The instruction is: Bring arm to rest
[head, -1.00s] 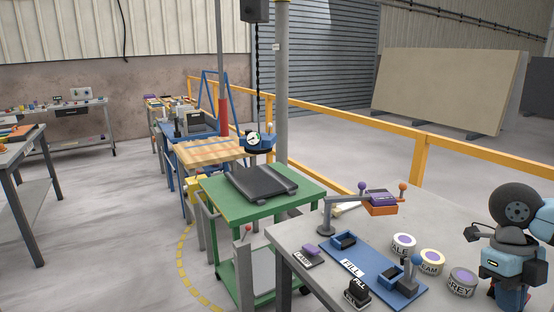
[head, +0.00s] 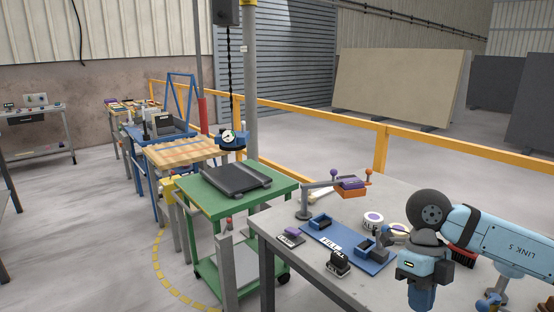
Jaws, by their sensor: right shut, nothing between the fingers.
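My right arm comes in from the right over the grey table (head: 275,232). My left gripper is not in view.
A stand with an orange-and-purple block (head: 351,188) rises behind the board. A pale tin (head: 373,219) stands beside it, others partly hidden by my arm. A black stamp-like block (head: 338,262) sits at the front. A green cart (head: 200,205) stands left; a yellow rail (head: 300,113) runs behind.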

